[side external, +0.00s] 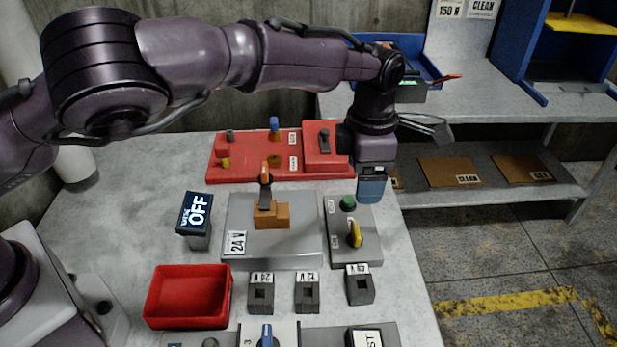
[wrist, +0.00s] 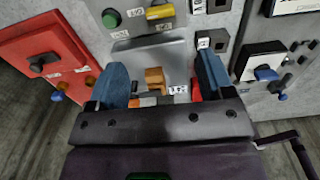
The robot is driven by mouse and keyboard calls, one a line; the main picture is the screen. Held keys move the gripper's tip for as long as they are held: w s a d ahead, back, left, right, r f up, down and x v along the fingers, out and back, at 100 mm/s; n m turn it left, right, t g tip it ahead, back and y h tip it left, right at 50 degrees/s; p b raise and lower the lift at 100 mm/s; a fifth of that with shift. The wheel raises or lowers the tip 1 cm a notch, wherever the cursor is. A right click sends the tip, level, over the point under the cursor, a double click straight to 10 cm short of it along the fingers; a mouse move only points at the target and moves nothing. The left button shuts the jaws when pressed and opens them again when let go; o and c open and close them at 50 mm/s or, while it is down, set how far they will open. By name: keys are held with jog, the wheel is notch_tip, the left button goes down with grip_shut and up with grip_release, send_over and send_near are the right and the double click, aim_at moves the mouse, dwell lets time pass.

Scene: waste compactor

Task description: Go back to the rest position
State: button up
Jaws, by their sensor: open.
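My gripper (side external: 371,188) hangs pointing down above the right side of the table, over the grey panel (side external: 369,256) with a green button (side external: 348,202) and a yellow switch (side external: 355,235). In the wrist view, my gripper (wrist: 163,75) shows two blue fingers spread apart with nothing held between them. Beyond the fingers lies the grey 24 V plate (side external: 295,205) with an orange block (side external: 271,216) and an upright lever (side external: 265,186) on it.
A red panel (side external: 222,171) with knobs is at the back. A shelf unit (side external: 470,89) is at the right. The table's left side is mostly clear.

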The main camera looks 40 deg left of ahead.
jog(key=w+d+n+t+h, duration=0.2)
jog(key=w+n+t+h, duration=0.1)
jog(key=w+n+t, duration=0.15)
jog(key=w+a+r+n+t+h, duration=0.1)
jog(key=w+a+r+n+t, duration=0.25)
jog(key=r+n, duration=0.4)
jog(key=s+a+r+n+t+y, duration=0.1)
jog(key=s+a+r+n+y, duration=0.15)
jog(key=a+n, duration=0.5)
jog(key=s+a+r+n+t+y, duration=0.1)
jog(key=a+r+n+t+y, duration=0.15)
jog(key=a+n, duration=0.5)
jog(key=s+a+r+n+g, duration=0.2)
jog(key=s+n, duration=0.4)
jog(key=s, duration=0.5)
jog(key=s+a+r+n+g, duration=0.2)
jog(key=s+n, duration=0.4)
jog(key=s, duration=0.5)
jog(key=s+a+r+n+g+h, duration=0.1)
jog(key=s+a+n+g, duration=0.1)
jog(key=s+n, duration=0.4)
jog(key=shift+s+a+r, duration=0.15)
jog(key=shift+s+r, duration=0.25)
jog(key=shift+s, duration=2.15)
